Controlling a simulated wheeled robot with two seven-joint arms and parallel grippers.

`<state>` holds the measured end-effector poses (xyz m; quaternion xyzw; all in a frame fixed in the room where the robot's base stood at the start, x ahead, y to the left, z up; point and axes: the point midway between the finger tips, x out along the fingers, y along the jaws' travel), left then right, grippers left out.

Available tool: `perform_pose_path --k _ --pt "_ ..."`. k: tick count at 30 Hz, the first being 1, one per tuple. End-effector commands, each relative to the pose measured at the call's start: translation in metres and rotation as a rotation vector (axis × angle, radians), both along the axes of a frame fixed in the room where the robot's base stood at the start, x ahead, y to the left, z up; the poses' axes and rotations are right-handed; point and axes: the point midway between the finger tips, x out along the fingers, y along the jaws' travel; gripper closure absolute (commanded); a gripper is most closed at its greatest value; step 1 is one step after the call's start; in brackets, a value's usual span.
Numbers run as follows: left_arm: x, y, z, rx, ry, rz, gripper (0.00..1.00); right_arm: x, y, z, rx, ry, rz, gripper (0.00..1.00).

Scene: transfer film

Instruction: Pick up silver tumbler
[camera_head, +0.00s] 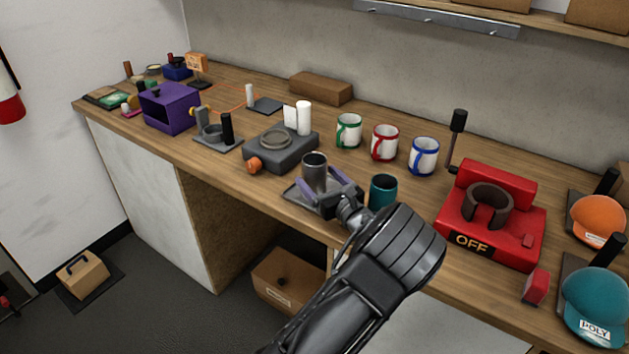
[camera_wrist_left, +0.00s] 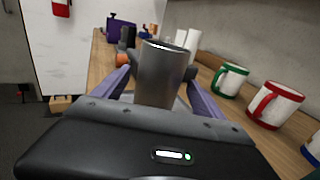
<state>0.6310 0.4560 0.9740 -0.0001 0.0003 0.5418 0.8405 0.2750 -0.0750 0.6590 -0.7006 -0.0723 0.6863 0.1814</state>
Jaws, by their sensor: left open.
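The silver tumbler (camera_head: 314,172) stands upright on a small grey tray (camera_head: 292,193) near the front edge of the workbench. My left gripper (camera_head: 327,187) is open, with its purple fingers on either side of the tumbler. In the left wrist view the tumbler (camera_wrist_left: 161,75) stands between the two fingers of the left gripper (camera_wrist_left: 160,88), low at the finger level. Its lower part is hidden behind the gripper body, and I cannot tell whether a finger touches it. My right gripper is in neither view.
A teal cup (camera_head: 383,190) stands close to the right of my left gripper. Green (camera_head: 349,131), red (camera_head: 385,143) and blue-trimmed (camera_head: 424,157) mugs stand behind. A dark grey device (camera_head: 290,153) is to the left; a red press (camera_head: 500,225) is to the right.

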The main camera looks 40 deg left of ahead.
Motion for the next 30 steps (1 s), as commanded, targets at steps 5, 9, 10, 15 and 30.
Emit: perform_pose_path --k 5,9,10,15,30 --pt "0.000 0.000 0.000 0.000 0.000 -0.001 0.19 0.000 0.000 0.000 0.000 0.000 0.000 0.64" --pt "0.003 0.008 0.003 0.001 0.000 0.000 0.19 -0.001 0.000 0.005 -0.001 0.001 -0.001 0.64" --pt "0.004 0.012 0.003 0.002 -0.001 0.001 0.19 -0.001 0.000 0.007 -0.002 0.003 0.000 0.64" --pt "0.013 0.036 0.004 0.000 -0.001 0.002 0.19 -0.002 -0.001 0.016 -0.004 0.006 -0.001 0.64" --pt "0.020 0.047 0.001 0.000 0.000 -0.001 0.19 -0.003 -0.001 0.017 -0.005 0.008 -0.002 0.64"
